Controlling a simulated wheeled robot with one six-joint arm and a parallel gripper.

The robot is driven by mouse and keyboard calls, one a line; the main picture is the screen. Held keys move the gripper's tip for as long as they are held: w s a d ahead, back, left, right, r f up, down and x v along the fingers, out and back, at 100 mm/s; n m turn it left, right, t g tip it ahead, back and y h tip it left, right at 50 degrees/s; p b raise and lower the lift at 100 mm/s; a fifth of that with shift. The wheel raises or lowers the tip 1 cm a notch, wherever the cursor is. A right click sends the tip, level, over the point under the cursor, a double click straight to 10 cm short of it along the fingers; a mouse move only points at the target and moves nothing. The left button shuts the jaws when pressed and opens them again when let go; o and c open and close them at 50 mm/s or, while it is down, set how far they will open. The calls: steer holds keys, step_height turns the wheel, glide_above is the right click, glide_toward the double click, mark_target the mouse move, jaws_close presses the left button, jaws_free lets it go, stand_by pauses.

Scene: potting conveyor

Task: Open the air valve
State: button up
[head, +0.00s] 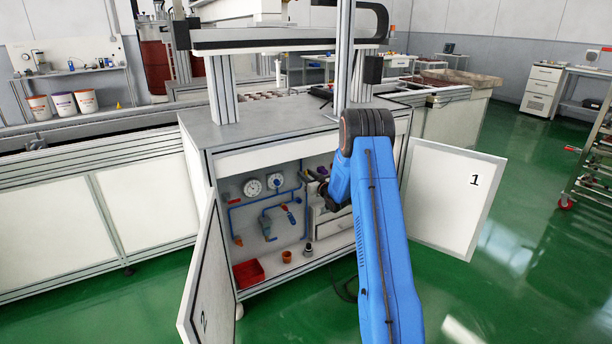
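The open cabinet (262,152) holds blue air pipes (246,204) on its back panel, with two round gauges, one of them a white dial (252,187). A small valve-like fitting (290,213) with a red part and a blue body sits on the right pipe branch. Another blue fitting (266,228) hangs to its left. I cannot tell the handle's exact position. My blue arm reaches in from the lower right. My gripper (322,187) is a small dark shape at the cabinet opening, right of the pipes and apart from the red-and-blue fitting. Its fingers are too small to read.
The left door (207,265) and right door (452,200), marked 1, stand open. A red bin (248,273) and small parts sit on the cabinet floor. White drawers (335,222) are partly behind my arm.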

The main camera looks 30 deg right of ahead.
steer(key=shift+s+r, duration=0.1)
steer(key=s, duration=1.7)
steer(key=shift+d, duration=0.25)
steer(key=shift+s, duration=0.1)
steer(key=s+a+r+g+h, duration=0.3)
steer(key=s+a+r+g, duration=0.3)
steer(key=s+a+r, duration=0.9)
steer(key=s+a+g, duration=0.2)
steer(key=s+a, duration=0.3)
steer(key=s, duration=0.7)
steer(key=s+a+r+g+y, duration=0.1)
steer(key=s+a, duration=0.4)
steer(key=s, duration=0.7)
steer(key=s+a+g+y, duration=0.1)
steer(key=s+a+g, duration=0.3)
steer(key=s, duration=0.8)
steer(key=shift+s+a+r, duration=0.2)
steer(key=shift+s+a, duration=0.2)
steer(key=shift+a, duration=0.65)
